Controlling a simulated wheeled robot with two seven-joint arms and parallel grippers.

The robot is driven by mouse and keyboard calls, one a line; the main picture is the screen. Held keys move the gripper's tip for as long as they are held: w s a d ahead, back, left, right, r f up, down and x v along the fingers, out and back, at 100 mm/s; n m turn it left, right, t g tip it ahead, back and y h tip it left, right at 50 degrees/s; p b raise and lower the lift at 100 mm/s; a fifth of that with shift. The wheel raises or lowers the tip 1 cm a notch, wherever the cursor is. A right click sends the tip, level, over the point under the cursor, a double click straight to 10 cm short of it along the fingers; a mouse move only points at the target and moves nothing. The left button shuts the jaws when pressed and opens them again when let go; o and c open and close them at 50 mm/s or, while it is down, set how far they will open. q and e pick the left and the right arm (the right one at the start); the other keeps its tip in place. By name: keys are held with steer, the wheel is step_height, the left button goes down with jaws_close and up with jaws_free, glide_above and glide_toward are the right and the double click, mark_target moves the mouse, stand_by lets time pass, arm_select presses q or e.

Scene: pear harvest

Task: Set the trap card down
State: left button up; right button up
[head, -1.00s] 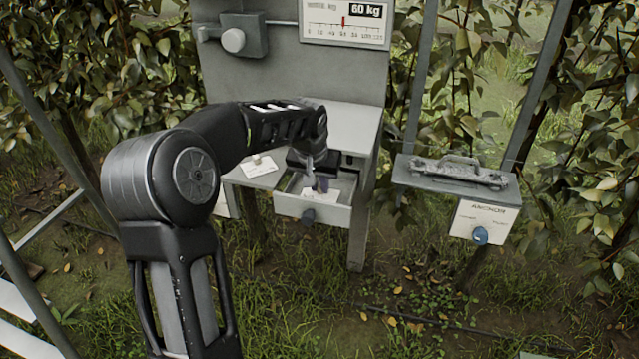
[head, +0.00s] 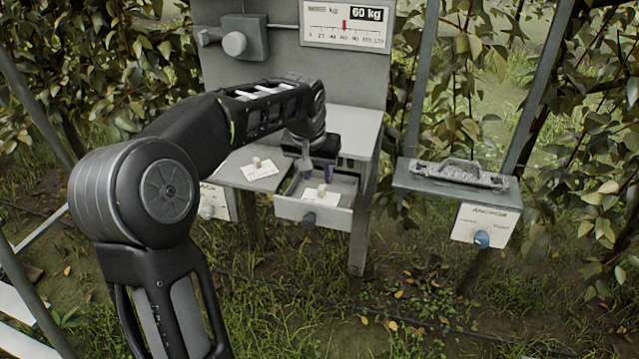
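A white card with a small pale knob (head: 313,198) lies in the open grey drawer (head: 290,209) under the weighing stand. A second white card with a similar knob (head: 258,175) lies on the small grey shelf to the left of the drawer. The frames do not show which one is the trap card. My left gripper (head: 318,180) is just above the drawer, pointing down, with its two fingers apart. It looks empty, and the drawer card is below it. My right gripper is out of view.
The stand's back panel carries a gauge (head: 346,24) reading 60 kg and a grey box with a round knob (head: 235,43). To the right, a metal bar with a handle (head: 459,172) rests on a shelf above a blue-knobbed panel (head: 487,222). Leafy branches and posts flank the stand.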

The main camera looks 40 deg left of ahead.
arm_select(q)
steer(key=v, duration=0.5)
steer(key=shift+r, duration=0.35)
steer(key=shift+s, duration=0.1)
